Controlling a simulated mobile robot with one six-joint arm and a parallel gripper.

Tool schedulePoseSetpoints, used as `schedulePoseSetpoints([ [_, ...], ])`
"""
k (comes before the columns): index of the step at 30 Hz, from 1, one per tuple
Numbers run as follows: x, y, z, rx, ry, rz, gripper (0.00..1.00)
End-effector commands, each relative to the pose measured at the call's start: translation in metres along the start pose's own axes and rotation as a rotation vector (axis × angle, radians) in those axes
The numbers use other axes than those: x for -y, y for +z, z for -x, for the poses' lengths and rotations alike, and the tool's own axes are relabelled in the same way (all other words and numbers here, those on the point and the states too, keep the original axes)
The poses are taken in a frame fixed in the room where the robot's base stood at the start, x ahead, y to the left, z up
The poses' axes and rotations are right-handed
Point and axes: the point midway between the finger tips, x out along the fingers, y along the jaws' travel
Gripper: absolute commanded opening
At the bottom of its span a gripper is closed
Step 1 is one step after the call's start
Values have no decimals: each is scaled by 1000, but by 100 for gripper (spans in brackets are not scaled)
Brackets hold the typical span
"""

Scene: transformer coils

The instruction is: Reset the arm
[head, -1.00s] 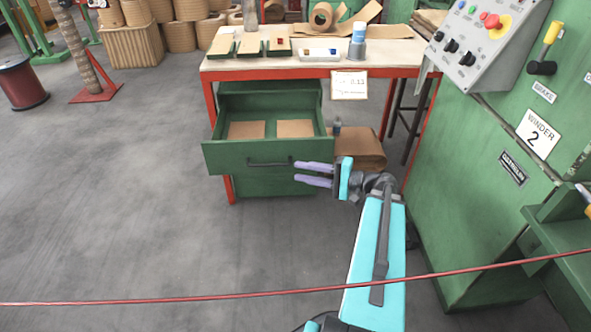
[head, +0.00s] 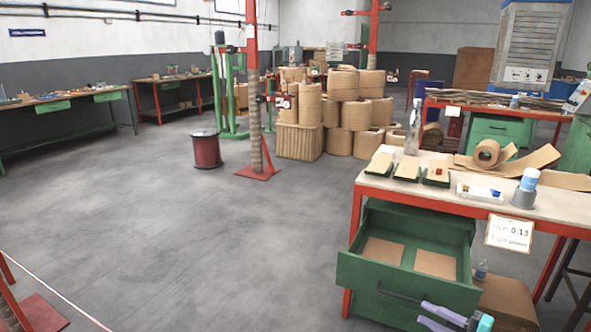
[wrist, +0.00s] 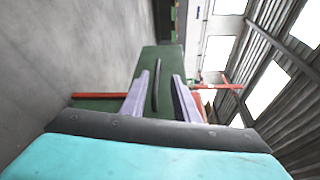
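My gripper (head: 438,318) shows at the bottom right of the head view, its two purple fingers in front of the open drawer's lower right. In the wrist view my gripper (wrist: 160,100) is open, with nothing between its fingertips. The green drawer front with its dark handle (wrist: 156,88) lies beyond the fingers, apart from them as far as I can tell. In the head view the green drawer (head: 400,290) is pulled out under the workbench and holds two tan sheets (head: 435,264). Most of my arm is out of the head view.
A cardboard box (head: 508,300) stands right of the drawer. A red spool (head: 206,150) stands farther back.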

Motion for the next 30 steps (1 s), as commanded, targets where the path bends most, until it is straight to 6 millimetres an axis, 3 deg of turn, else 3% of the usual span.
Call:
schedulePoseSetpoints([
  [5,6,30,-42,86,18,-26,28],
  [13,-9,90,-104,230,88,-78,28],
  [21,-50,162,-149,374,249,-115,28],
  [30,-110,248,-167,531,500,-121,28],
])
